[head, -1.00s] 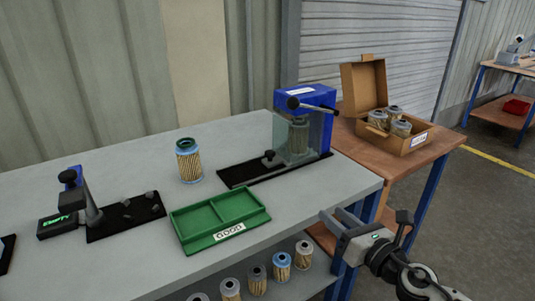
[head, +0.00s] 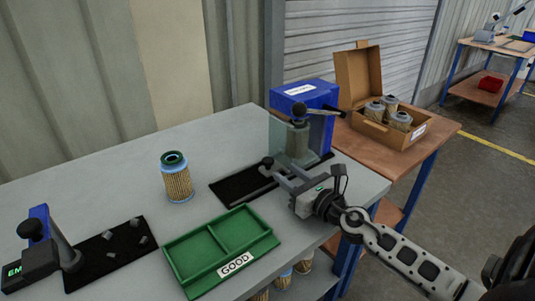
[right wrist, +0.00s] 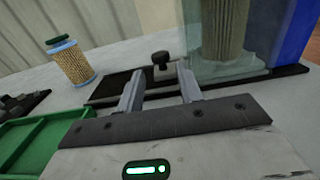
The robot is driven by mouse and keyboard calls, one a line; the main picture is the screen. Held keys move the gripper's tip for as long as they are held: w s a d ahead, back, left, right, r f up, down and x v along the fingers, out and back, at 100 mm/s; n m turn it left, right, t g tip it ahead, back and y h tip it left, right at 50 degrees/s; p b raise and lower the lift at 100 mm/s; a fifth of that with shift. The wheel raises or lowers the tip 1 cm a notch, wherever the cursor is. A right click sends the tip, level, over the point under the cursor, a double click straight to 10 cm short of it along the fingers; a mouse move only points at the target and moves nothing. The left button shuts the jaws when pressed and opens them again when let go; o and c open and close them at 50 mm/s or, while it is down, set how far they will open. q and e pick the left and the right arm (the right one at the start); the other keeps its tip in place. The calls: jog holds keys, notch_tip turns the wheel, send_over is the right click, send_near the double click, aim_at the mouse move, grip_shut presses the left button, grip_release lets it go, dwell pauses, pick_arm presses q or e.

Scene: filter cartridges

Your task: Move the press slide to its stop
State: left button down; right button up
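The blue press (head: 305,95) stands on a black base plate (head: 232,187) at the table's right end. A cartridge (head: 297,140) shows inside it behind a clear guard. The slide's black knob (head: 267,162) stands just in front of the guard; it also shows in the right wrist view (right wrist: 160,58). My right gripper (head: 279,174) is open, its fingers pointing at the knob. In the right wrist view the knob lies beyond the fingertips, between their lines, with nothing held (right wrist: 160,85). Whether a fingertip touches the slide I cannot tell. My left gripper is out of view.
A green tray marked GOOD (head: 190,270) lies in front of the press. A loose blue-rimmed cartridge (head: 177,180) stands left of the base plate. Another fixture (head: 60,245) is at the far left. A cardboard box (head: 400,138) with cartridges sits on the wooden table behind.

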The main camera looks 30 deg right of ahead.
aim_at(271, 162)
jog(key=w, duration=0.8)
jog(key=shift+w+a, duration=0.35)
jog(key=shift+a, duration=0.05)
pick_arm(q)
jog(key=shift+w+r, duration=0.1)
